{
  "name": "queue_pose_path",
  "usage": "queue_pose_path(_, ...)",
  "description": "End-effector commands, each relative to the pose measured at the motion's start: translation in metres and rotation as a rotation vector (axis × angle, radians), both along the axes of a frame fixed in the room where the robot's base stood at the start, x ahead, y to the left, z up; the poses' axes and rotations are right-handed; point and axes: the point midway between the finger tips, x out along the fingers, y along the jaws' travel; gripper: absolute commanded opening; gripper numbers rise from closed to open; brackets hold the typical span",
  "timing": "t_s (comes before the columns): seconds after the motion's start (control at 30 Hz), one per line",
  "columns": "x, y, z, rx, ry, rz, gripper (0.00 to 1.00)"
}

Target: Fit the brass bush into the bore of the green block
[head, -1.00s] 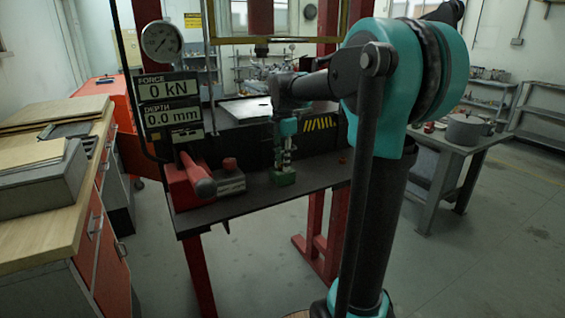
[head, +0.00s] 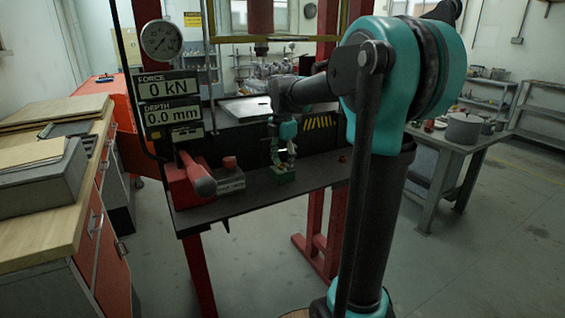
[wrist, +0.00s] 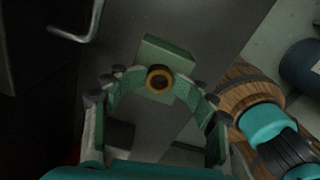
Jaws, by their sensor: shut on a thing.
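The green block (head: 283,175) stands on the dark press table. It also shows in the wrist view (wrist: 168,52), partly covered by my fingers. The brass bush (wrist: 160,78) shows in the wrist view as a small ring with a dark hole, between my fingertips and over the block. My gripper (head: 284,160) points down just above the block and is shut on the bush; its fingers also show in the wrist view (wrist: 158,80). The bore is hidden, and I cannot tell whether the bush is in it. In the head view the bush is too small to make out.
A red pump with a handle (head: 200,182) stands left of the block on the table (head: 250,200). The gauge panel (head: 168,100) reads 0 kN and 0.0 mm. The press ram (head: 260,18) hangs above.

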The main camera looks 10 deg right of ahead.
Motion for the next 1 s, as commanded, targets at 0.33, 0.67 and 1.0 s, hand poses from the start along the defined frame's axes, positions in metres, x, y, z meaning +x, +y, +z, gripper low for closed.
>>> queue_pose_path(0.33, 0.001, 0.000, 0.001, 0.000, -0.002, 0.000, 0.45)
queue_pose_path(0.67, 0.001, 0.000, 0.044, 0.001, -0.003, 0.000, 0.45)
queue_pose_path(1.0, 0.001, 0.000, 0.112, 0.001, -0.003, 0.000, 0.45)
